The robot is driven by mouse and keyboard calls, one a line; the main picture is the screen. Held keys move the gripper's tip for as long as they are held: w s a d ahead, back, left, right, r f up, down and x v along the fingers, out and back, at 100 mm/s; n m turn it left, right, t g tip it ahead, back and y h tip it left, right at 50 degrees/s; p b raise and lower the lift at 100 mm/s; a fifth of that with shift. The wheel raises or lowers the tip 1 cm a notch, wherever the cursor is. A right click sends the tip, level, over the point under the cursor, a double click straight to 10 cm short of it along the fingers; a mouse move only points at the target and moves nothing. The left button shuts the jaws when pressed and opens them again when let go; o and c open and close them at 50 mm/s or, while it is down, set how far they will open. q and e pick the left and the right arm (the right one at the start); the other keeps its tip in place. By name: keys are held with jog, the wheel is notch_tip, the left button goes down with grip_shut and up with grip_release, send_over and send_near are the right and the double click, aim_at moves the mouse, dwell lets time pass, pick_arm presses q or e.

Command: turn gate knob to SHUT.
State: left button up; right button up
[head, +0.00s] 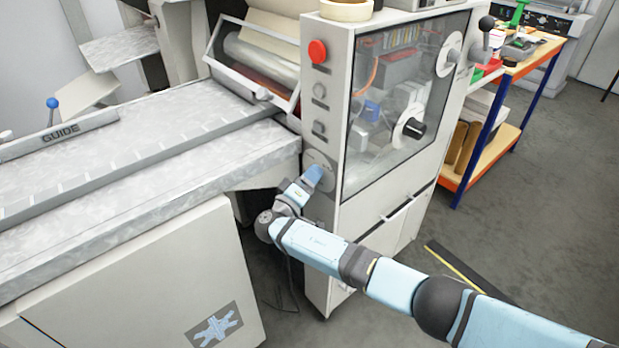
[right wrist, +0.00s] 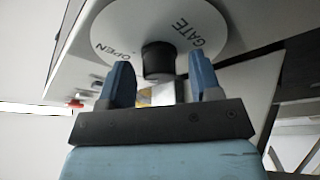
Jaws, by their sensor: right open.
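The gate knob (right wrist: 158,58) is a dark round knob on a pale round plate (right wrist: 205,25) marked GATE and OPEN in the right wrist view. No SHUT mark shows there. My right gripper (right wrist: 160,80) is open, its two blue fingers on either side of the knob's near end with gaps visible. I cannot tell which mark the knob points to. In the head view my right gripper (head: 318,176) is at the narrow front face of the machine, over the lower part of the grey plate (head: 316,158), and hides the knob. My left gripper is not in view.
A red button (head: 317,51) and grey knobs sit above the plate on the machine cabinet (head: 340,130). A bed with a GUIDE bar (head: 70,131) lies left. A windowed side with a black-handled dial (head: 413,128) is right. A workbench (head: 530,62) stands behind; floor at right is mostly clear.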

jog(key=c, duration=0.9)
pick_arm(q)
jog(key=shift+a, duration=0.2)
pick_arm(e)
jog(key=shift+c, duration=0.2)
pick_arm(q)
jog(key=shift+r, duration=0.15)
pick_arm(e)
jog(key=shift+n, duration=0.4)
pick_arm(q)
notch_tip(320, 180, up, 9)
jog(key=p, duration=1.2)
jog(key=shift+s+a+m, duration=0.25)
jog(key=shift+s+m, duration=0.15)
pick_arm(e)
jog(key=shift+r+n+g+y, duration=0.1)
jog(key=shift+n+g+y, duration=0.5)
jog(key=shift+n, duration=2.05)
jog(key=shift+r+n+g+y, duration=0.1)
jog(key=shift+n+g+y, duration=0.55)
jog(key=shift+n, duration=2.05)
jog(key=shift+r+n+g+y, duration=0.15)
jog(key=shift+n+g, duration=0.9)
jog(key=shift+n, duration=1.6)
